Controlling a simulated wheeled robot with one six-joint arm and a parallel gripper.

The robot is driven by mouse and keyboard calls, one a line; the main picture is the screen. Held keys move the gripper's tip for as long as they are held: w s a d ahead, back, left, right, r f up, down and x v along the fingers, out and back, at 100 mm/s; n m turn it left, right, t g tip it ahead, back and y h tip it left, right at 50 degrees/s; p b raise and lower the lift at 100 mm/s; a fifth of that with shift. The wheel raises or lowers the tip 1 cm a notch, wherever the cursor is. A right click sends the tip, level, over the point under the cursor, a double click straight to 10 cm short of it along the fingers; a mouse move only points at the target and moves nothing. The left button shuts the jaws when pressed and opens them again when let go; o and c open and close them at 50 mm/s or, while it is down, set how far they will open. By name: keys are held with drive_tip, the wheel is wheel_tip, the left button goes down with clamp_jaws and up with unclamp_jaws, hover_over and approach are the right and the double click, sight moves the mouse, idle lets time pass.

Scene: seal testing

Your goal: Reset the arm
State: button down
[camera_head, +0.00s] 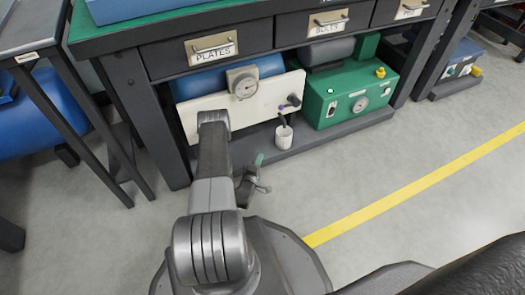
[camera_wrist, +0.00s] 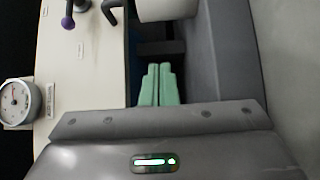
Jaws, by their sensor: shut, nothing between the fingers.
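My arm reaches out low in front of the workbench. My gripper (camera_head: 259,160) ends in pale green fingertips, low and just in front of the bench's lower shelf. In the wrist view the two green fingers (camera_wrist: 157,84) lie side by side, shut with nothing between them. A white cup (camera_head: 283,137) stands on the lower shelf, a little beyond and to the right of the fingertips. The fingers are apart from the cup.
Bench legs (camera_head: 150,125) flank the left. Open floor with a yellow line (camera_head: 420,190) lies right.

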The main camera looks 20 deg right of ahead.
drive_tip(key=shift+s+a, duration=0.45)
drive_tip(key=shift+s, duration=0.1)
